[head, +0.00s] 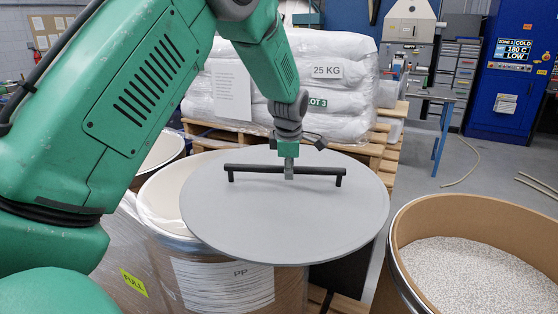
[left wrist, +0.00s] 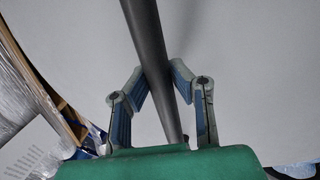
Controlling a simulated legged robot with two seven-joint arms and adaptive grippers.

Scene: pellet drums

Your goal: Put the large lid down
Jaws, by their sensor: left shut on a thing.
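The large lid (head: 285,215) is a flat grey disc with a black bar handle (head: 250,168) across its top. My left gripper (head: 288,172) is shut on the middle of the handle, and the lid hangs roughly level from it. In the left wrist view the fingers (left wrist: 160,85) close around the dark handle bar (left wrist: 148,45), with the grey lid surface (left wrist: 240,60) filling the background. The lid covers part of a drum labelled PP (head: 225,285); the drum's pale inside shows at left. I cannot tell whether the lid touches its rim. My right gripper is not in view.
An open brown drum (head: 415,235) full of white pellets (head: 475,275) stands at the right. Behind the lid, white 25 KG sacks (head: 335,90) lie on a wooden pallet (head: 385,150).

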